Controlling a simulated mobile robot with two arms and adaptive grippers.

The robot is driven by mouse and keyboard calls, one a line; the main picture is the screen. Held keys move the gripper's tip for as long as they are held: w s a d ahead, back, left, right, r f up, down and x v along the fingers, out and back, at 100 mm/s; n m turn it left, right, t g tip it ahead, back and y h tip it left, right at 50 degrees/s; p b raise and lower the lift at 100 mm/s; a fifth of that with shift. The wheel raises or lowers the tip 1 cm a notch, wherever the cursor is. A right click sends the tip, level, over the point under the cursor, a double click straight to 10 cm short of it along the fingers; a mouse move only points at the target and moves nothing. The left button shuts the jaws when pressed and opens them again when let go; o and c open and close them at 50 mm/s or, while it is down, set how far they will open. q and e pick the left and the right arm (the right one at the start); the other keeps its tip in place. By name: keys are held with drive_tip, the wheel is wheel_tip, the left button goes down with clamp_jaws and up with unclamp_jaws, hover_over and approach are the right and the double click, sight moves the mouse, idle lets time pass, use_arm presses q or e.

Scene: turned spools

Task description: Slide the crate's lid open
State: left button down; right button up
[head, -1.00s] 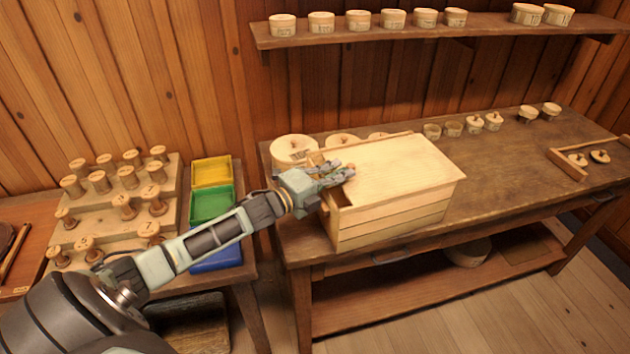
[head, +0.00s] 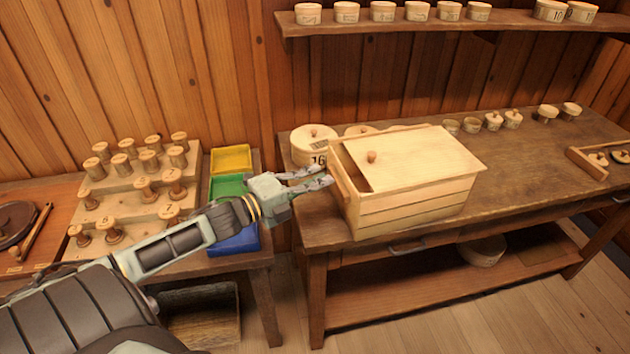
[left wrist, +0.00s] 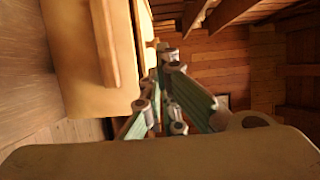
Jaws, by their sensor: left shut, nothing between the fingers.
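The pale wooden crate (head: 415,208) stands on the workbench in the head view. Its flat lid (head: 425,155) has a small round knob (head: 371,157) near its left end. The lid sits shifted to the right, with a dark gap open at the crate's left end and a slight overhang at the right. My left gripper (head: 328,177) is shut and empty, just left of the crate's left end and apart from the knob. In the left wrist view, a large pale wooden surface, seemingly the crate (left wrist: 75,60), fills the upper left. My right gripper is not in view.
Round lidded box 16 (head: 309,146) stands behind the crate's left end. Small pots (head: 493,121) line the bench's back. A spool rack (head: 125,200) and coloured trays (head: 231,160) are on the left table. The bench right of the crate is mostly clear.

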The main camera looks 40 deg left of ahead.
sight(365, 173)
use_arm(q)
drive_tip(key=w+d+g+p, duration=0.1)
drive_tip(key=w+d, duration=0.1)
drive_tip(key=w, duration=0.2)
drive_tip(key=w+d+g+p, duration=0.1)
drive_tip(key=w+d, duration=0.1)
drive_tip(key=w, duration=0.2)
drive_tip(key=w+d+g+y+p, duration=0.1)
drive_tip(key=w+d+p, duration=0.1)
drive_tip(key=w, duration=0.2)
drive_tip(key=shift+d, duration=0.3)
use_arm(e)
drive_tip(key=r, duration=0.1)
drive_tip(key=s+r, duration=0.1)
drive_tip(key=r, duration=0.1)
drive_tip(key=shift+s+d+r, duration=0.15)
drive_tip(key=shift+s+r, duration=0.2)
use_arm(q)
drive_tip(key=shift+f, duration=0.1)
